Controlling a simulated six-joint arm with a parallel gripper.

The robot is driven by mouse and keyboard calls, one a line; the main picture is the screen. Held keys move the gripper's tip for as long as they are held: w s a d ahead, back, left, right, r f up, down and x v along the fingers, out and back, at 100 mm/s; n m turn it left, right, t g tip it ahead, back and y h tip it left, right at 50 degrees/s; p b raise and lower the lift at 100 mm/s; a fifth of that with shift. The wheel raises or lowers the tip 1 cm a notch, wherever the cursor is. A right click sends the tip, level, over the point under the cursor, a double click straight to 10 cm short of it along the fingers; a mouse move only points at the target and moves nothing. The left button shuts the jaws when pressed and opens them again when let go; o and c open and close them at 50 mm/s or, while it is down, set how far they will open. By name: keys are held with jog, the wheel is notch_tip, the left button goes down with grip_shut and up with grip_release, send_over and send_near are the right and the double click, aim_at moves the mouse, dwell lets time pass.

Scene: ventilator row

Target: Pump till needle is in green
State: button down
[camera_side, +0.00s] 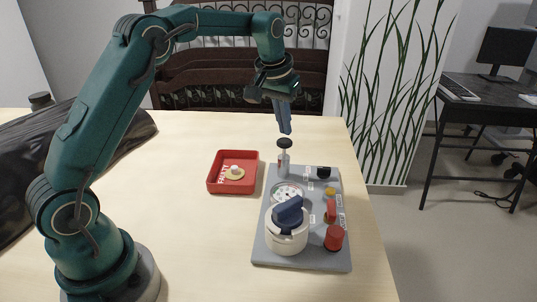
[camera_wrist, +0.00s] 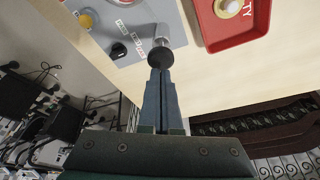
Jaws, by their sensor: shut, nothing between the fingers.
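The pump (camera_side: 284,157) has a black knob (camera_side: 284,142) on a light shaft and stands upright at the back left of a grey panel (camera_side: 268,250). The black knob also shows in the wrist view (camera_wrist: 160,58). My gripper (camera_side: 287,131) is shut and empty, pointing down just above the knob. In the wrist view the closed fingertips (camera_wrist: 160,72) meet the knob's edge; I cannot tell if they touch it. A round white dial (camera_side: 288,193) lies on the panel in front of the pump; its needle and green zone are too small to read.
A white canister with a blue handle (camera_side: 287,228) stands at the panel's front. A red knob (camera_side: 334,237), a yellow knob (camera_side: 330,192) and a black knob (camera_side: 323,172) line its right side. A red tray (camera_side: 213,189) holding a pale round part sits left. The table between is clear.

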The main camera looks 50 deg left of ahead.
aim_at(284, 141)
jog(key=shift+f, duration=0.2)
jog(key=shift+f, duration=1.9)
jog(key=shift+r, duration=1.45)
jog(key=shift+f, duration=0.1)
